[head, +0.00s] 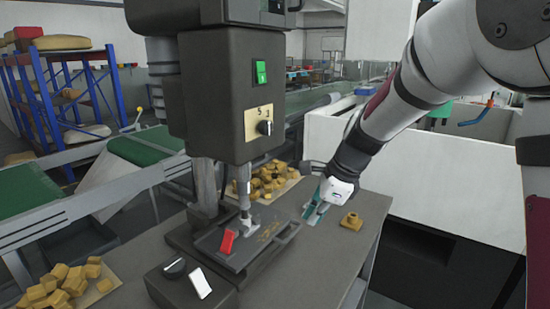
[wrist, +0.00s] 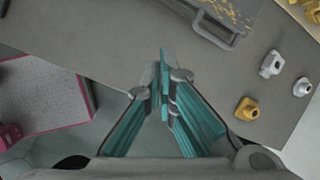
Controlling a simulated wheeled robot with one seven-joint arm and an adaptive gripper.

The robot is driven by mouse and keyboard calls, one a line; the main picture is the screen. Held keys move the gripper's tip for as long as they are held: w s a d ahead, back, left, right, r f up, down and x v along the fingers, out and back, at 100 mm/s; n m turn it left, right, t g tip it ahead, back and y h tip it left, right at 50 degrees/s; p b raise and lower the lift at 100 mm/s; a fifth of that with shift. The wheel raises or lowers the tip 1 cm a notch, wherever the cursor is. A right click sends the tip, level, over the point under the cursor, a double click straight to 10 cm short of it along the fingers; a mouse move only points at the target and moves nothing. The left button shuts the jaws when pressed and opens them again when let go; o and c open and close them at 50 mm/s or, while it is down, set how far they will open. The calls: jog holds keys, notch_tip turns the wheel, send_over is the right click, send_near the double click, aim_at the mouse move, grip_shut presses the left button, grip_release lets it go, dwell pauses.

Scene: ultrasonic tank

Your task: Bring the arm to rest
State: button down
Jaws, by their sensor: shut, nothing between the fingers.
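My gripper (head: 316,212) is at the end of my arm, above the right part of the grey bench (head: 340,252). Its teal fingers (wrist: 162,85) are closed together with nothing between them in the wrist view. In the head view the gripper is just left of a brass-coloured part (head: 351,221) that lies on the bench. That part also shows in the wrist view (wrist: 247,109), apart from the fingers.
A dark press machine (head: 230,95) with a red piece (head: 228,241) on its base stands left of my gripper. Brass pieces are heaped behind (head: 268,180) and at lower left (head: 66,284). A grey part (wrist: 271,63) lies on the bench. A white partition (head: 420,180) stands right.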

jog(key=s+d+r+n, duration=0.2)
jog(key=s+r+n, duration=0.25)
jog(key=s, duration=0.35)
jog(key=s+d+r+n, duration=0.2)
jog(key=s+r+n, duration=0.25)
jog(key=s, duration=0.25)
jog(key=s+d+n+t+h, duration=0.1)
jog(key=s+d+n+h, duration=0.1)
jog(key=s+n, duration=0.3)
jog(key=s+d+f+n+t+h, duration=0.1)
jog(key=s+d+n, duration=0.2)
jog(key=s, duration=0.7)
jog(key=n, duration=0.2)
jog(key=shift+d+n+h, duration=0.25)
jog(key=shift+n+h, duration=0.15)
